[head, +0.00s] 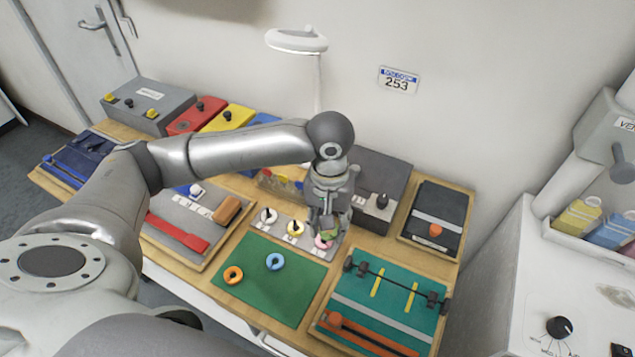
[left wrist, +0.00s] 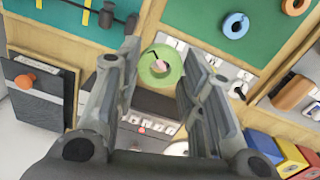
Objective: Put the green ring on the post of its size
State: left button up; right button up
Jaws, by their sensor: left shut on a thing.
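The green ring (left wrist: 172,76) is between the fingers of my left gripper (left wrist: 160,52), which is shut on it. In the head view my left gripper (head: 328,230) points down over the right end of the grey post board (head: 282,222). Its posts stand on a white base (head: 268,216), a yellow base (head: 295,229) and a pink base (head: 323,242). The ring is over the pink-based post; pink and a dark post tip show through its hole. I cannot tell whether it is around the post or just above it. My right gripper is not in view.
A green mat (head: 262,292) in front holds a blue ring (head: 275,262) and an orange ring (head: 233,275). A grey box with a dark knob (head: 382,201) stands close to the right of the gripper. A teal board (head: 390,300) with a raised rod lies front right.

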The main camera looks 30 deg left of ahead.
pick_arm(q)
jog(key=w+a+n+p, duration=0.1)
jog(key=w+p, duration=0.1)
jog(key=w+a+f+n+p, duration=0.1)
jog(key=a+p, duration=0.1)
jog(key=p, duration=0.1)
jog(key=shift+w+f+n+y, duration=0.1)
jog(key=shift+w+n+y, duration=0.2)
jog(key=shift+w, duration=0.1)
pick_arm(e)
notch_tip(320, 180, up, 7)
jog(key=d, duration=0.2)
pick_arm(q)
jog(key=shift+a+f, duration=0.1)
jog(key=shift+f, duration=0.2)
notch_tip(320, 180, down, 3)
jog(key=b, duration=0.4)
jog(key=shift+r, duration=0.2)
jog(key=shift+f+b, duration=0.6)
jog(key=shift+b, duration=0.4)
jog(key=shift+f, duration=0.9)
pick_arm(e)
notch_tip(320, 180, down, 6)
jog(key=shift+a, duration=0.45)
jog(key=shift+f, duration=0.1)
